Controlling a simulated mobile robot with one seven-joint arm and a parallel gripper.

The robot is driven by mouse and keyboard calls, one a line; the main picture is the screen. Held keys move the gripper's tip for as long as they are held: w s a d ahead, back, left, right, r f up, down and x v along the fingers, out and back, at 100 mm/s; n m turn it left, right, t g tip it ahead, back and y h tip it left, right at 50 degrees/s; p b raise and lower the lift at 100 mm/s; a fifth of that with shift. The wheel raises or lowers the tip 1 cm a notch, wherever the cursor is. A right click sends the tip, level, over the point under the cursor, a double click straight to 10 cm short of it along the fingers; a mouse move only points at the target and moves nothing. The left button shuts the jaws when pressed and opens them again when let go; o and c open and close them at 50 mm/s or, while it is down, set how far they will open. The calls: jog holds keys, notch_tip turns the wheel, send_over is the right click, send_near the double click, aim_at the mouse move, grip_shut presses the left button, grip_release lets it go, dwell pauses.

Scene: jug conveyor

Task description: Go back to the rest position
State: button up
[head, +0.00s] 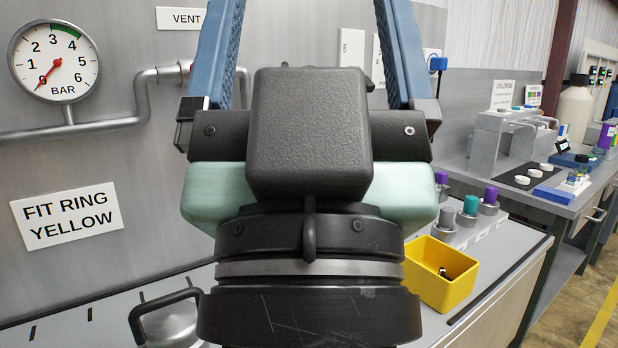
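My gripper (312,30) fills the middle of the head view, seen from behind. Its two blue fingers point up and run past the top edge, so their tips are out of view. The fingers stand wide apart, and only the grey panel and a label show between them. I see nothing held in the visible part of the gap. My gripper hides the middle of the panel and much of the bench behind it.
A pressure gauge (54,61) with pipes (110,122) is on the panel at left. A metal, black-handled object (170,322) stands at lower left. A yellow bin (438,285) holds a dark item. Purple- and teal-topped fittings (467,218) stand behind it. A side bench (555,195) carries equipment.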

notch_tip(320, 180, up, 14)
jog(key=p, duration=1.3)
jog(key=shift+r, duration=0.25)
